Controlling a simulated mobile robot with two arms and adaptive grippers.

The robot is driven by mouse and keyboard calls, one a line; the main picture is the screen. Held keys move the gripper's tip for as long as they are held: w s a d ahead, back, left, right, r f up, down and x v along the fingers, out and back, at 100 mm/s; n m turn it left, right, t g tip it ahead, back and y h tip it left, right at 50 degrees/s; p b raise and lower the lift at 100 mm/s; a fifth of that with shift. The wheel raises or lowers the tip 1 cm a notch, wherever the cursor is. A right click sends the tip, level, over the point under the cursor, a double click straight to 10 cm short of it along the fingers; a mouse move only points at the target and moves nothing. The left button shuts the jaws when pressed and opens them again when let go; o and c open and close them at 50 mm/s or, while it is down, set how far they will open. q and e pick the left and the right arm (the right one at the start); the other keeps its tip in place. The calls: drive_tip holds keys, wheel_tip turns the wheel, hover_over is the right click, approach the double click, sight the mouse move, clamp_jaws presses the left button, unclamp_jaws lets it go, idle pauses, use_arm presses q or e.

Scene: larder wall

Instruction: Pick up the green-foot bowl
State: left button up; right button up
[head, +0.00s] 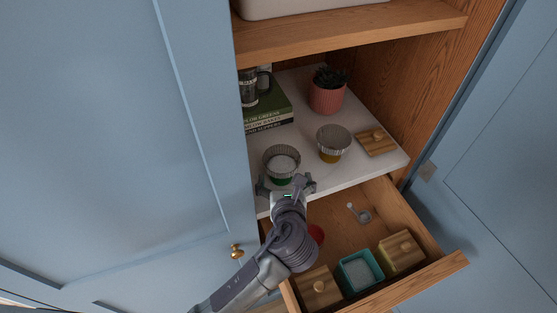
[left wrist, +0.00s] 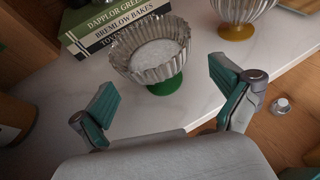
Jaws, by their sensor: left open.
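The green-foot bowl (head: 282,160) is a ribbed glass bowl with a whitish filling, upright on the white shelf near its front left. Its green foot shows best in the left wrist view, where the bowl (left wrist: 148,50) stands just beyond the fingers. My left gripper (head: 286,187) is open and empty right in front of the bowl, one finger to each side. In the left wrist view the open fingers (left wrist: 165,100) are apart with bare shelf between them, and they do not appear to touch the bowl. My right gripper is not in view.
A similar bowl with an amber foot (head: 333,143) stands to the right. An open drawer (head: 400,275) with boxes lies below. The blue door (head: 150,130) is at left.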

sight(281, 165)
use_arm(q)
drive_tip(key=shift+x, duration=0.75)
drive_tip(key=x, duration=0.3)
drive_tip(key=shift+w+a+f+p, duration=0.25)
drive_tip(key=shift+w+f+p, duration=0.05)
drive_tip(key=shift+f+p, duration=0.1)
drive_tip(key=shift+w+f, duration=0.2)
drive_tip(key=shift+w, duration=0.15)
drive_tip(key=shift+s, duration=0.1)
drive_tip(key=c, duration=1.4)
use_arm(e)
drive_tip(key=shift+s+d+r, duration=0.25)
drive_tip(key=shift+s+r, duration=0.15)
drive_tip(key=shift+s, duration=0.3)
